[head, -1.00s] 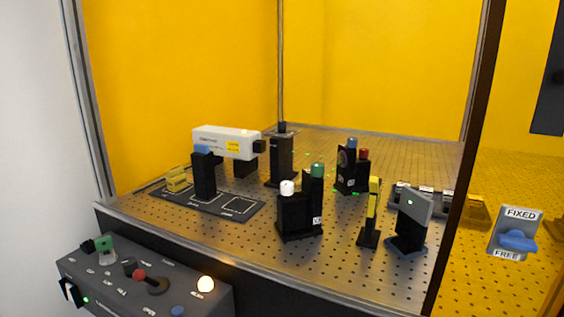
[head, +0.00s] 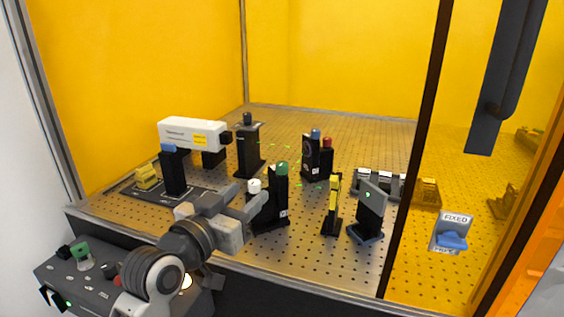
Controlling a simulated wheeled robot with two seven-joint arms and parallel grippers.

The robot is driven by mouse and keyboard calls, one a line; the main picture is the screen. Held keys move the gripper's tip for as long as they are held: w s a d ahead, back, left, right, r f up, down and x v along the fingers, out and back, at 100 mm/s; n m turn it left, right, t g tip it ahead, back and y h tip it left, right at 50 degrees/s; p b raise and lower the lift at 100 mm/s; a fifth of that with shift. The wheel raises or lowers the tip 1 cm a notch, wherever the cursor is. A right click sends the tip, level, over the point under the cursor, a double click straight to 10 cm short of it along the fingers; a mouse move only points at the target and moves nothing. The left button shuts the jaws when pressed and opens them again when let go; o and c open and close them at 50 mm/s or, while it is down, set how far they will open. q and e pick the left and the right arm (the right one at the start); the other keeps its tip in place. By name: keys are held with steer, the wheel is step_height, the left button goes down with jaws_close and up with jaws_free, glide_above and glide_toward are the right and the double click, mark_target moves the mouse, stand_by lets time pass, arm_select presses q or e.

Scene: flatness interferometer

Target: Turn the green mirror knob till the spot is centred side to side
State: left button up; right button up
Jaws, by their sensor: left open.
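The green mirror knob (head: 282,168) tops a black mirror mount (head: 273,205) near the front middle of the perforated table. A white knob (head: 254,185) sits on the same mount, to the left of the green one. A small green spot (head: 368,195) shows on the grey tilted screen (head: 372,208) at the right, left of the middle of its face. My left gripper (head: 256,201) is open, in front of and left of the mount, below the green knob. Its fingers partly hide the mount's left side. I cannot tell whether they touch it. My right gripper is not in view.
A yellow-topped post (head: 333,205) stands between mount and screen. Another mount with blue and red knobs (head: 317,155) stands behind. A white laser housing (head: 192,134) is at back left. A control box (head: 45,265) sits at front left. A dark frame post (head: 417,150) bounds the right.

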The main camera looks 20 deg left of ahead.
mark_target(277, 167)
arm_select(q)
steer(key=w+d, duration=0.1)
steer(key=w, duration=0.3)
steer(key=w+d+p, duration=0.1)
steer(key=w, duration=0.4)
steer(key=w+p, duration=0.1)
steer(key=w, duration=0.4)
steer(key=shift+w+d, duration=0.1)
steer(key=shift+d, duration=0.3)
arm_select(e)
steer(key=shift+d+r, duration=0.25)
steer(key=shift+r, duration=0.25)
